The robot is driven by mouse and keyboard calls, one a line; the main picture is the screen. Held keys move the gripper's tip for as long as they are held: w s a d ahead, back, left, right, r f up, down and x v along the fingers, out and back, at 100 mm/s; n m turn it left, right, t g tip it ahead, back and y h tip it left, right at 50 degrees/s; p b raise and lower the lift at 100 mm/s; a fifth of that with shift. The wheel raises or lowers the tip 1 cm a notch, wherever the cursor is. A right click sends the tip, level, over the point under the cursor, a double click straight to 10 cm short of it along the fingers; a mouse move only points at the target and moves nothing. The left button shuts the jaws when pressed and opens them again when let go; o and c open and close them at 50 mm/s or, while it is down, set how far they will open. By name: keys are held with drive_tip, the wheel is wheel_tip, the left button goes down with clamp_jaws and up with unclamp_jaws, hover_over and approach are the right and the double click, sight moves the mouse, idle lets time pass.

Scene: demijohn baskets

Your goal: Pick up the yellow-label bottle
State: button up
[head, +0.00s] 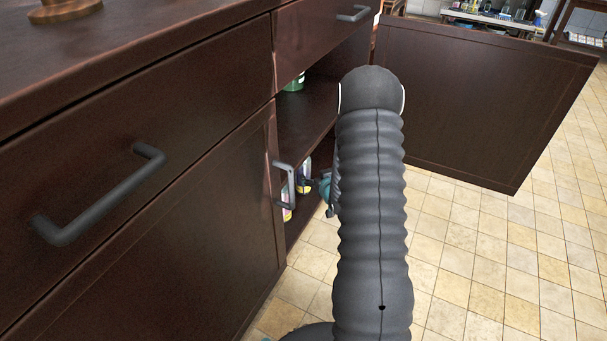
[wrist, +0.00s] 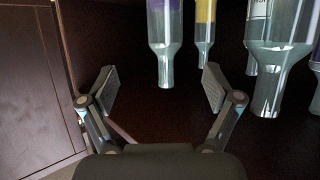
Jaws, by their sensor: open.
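The yellow-label bottle (wrist: 204,30) shows at the top of the wrist view, with its neck pointing down in the picture. A purple-label bottle (wrist: 164,40) is left of it and appears closer. My gripper (wrist: 160,82) is open and empty, its fingers spread below these two bottles in the picture. Neither bottle is between the fingertips. In the head view my gripper (head: 326,186) is at the lower cabinet opening, mostly hidden behind my arm. Small parts of bottles (head: 304,174) show beside it, but I cannot tell which is the yellow-label one.
More bottles (wrist: 276,60) stand at the right of the wrist view. The cabinet's open door (head: 480,100) is right of my arm, and a closed door with a handle (head: 284,184) is left. A green item (head: 295,83) is on the upper shelf. The tiled floor (head: 470,260) is clear.

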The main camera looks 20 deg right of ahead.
sight(308, 166)
drive_tip(key=x, duration=0.8)
drive_tip(key=shift+w+b, duration=0.3)
drive_tip(key=shift+b, duration=0.1)
drive_tip(key=x, duration=0.5)
drive_tip(key=shift+w+a+b, duration=0.2)
drive_tip(key=shift+a+b, duration=0.1)
drive_tip(key=shift+b, duration=0.05)
clamp_jaws()
drive_tip(key=shift+r, duration=0.15)
